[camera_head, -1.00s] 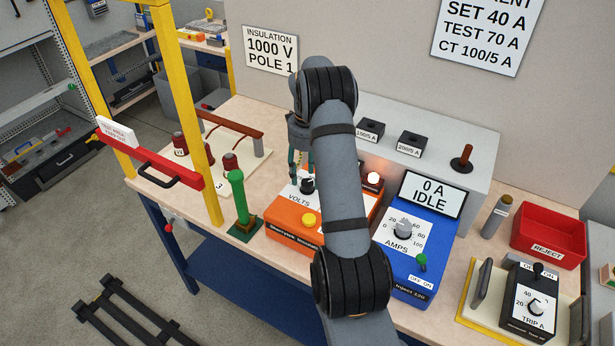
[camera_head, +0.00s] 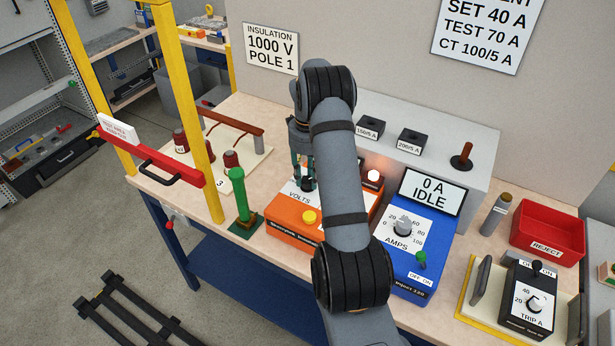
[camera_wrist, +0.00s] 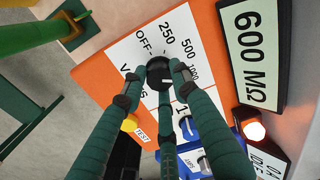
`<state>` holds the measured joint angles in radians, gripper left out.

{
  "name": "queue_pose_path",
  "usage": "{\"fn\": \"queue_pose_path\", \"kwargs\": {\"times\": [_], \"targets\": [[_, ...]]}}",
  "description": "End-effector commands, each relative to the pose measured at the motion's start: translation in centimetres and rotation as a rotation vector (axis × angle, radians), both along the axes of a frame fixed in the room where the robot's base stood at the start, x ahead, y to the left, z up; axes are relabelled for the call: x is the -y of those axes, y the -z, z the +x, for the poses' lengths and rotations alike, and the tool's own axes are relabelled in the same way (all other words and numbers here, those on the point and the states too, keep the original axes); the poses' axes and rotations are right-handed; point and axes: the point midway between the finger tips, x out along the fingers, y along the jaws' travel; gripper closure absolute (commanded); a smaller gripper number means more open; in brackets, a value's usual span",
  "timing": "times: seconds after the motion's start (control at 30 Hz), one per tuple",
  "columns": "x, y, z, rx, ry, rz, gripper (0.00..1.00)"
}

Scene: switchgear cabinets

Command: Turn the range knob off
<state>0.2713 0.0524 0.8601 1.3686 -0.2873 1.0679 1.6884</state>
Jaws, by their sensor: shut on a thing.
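The range knob (camera_wrist: 158,68) is a round black knob on the white face of the orange insulation tester (camera_head: 290,222). The scale around it reads OFF, 250, 500 and 1000. My gripper (camera_wrist: 157,84) has its dark green fingers shut around the knob, seen from above in the wrist view. In the head view my gripper (camera_head: 304,172) reaches down to the knob from above, and the arm covers part of the tester. I cannot tell clearly which mark the knob points to. The tester's display (camera_wrist: 254,54) reads 600 MΩ.
A lit red lamp (camera_wrist: 252,132) is on the tester beside the display. A yellow button (camera_head: 309,216) sits at its front. The blue injection unit (camera_head: 411,255) stands close on the right. A green post (camera_head: 239,197) and the red barrier bar (camera_head: 150,160) are on the left.

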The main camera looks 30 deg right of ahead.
Motion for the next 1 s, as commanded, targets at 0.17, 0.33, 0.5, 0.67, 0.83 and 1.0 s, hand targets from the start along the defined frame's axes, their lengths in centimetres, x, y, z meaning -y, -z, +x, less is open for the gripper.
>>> {"fn": "queue_pose_path", "kwargs": {"times": [0.17, 0.33, 0.5, 0.67, 0.83, 1.0], "targets": [[0.04, -0.01, -0.02, 0.000, 0.000, 0.000, 0.92], [0.04, 0.00, -0.03, 0.000, 0.000, 0.000, 0.98], [0.06, 0.05, -0.02, 0.000, -0.017, 0.000, 0.98], [0.11, 0.15, 0.00, 0.000, -0.075, 0.000, 0.98], [0.14, 0.24, 0.02, 0.001, -0.190, -0.001, 0.98], [0.13, 0.23, 0.01, 0.001, -0.344, -0.002, 0.98]]}}
